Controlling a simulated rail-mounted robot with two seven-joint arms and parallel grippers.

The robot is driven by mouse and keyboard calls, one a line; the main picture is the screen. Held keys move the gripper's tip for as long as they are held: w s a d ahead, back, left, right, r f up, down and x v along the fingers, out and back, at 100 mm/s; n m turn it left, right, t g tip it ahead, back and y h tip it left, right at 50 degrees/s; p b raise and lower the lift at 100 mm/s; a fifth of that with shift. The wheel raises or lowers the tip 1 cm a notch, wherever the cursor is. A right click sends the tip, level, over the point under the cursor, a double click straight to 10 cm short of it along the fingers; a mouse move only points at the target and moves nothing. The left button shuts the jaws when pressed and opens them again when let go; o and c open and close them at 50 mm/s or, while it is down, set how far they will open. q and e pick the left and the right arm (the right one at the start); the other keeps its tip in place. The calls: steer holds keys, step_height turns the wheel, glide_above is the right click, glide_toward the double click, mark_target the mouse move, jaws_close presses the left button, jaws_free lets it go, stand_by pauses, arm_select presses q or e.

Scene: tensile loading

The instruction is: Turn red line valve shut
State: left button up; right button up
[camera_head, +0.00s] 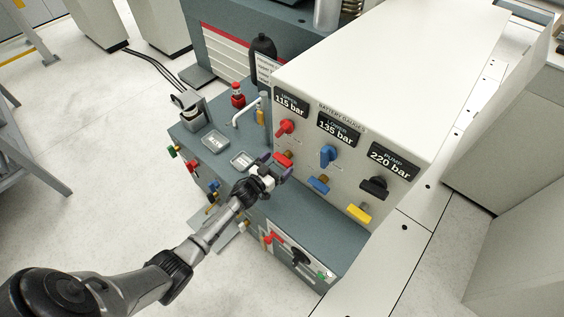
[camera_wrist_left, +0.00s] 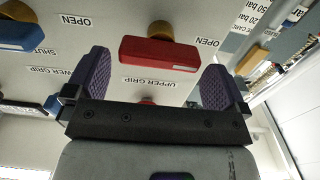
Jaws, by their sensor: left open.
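The red line valve has a red bar handle (camera_head: 283,160) low on the front of the white gauge panel, under the 115 bar display. In the left wrist view the red handle (camera_wrist_left: 158,53) lies across the picture on a brass stem, beside an UPPER GRIP label, with OPEN labels near both ends. My left gripper (camera_head: 274,167) is at the panel in front of this handle. In the left wrist view its purple-padded fingers (camera_wrist_left: 155,80) are apart, one toward each end of the handle. I see no grip on it. My right gripper is out of view.
A blue handle (camera_head: 318,184) and a yellow handle (camera_head: 358,213) stand to the right along the panel. A red knob (camera_head: 285,127), blue knob (camera_head: 328,155) and black knob (camera_head: 374,187) sit above. Small metal trays (camera_head: 215,141) and a red-capped item (camera_head: 237,95) are left on the bench.

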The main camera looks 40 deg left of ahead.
mark_target(283, 160)
arm_select(q)
steer(key=shift+w+b, duration=0.35)
steer(key=shift+w, duration=1.05)
steer(key=c, duration=0.7)
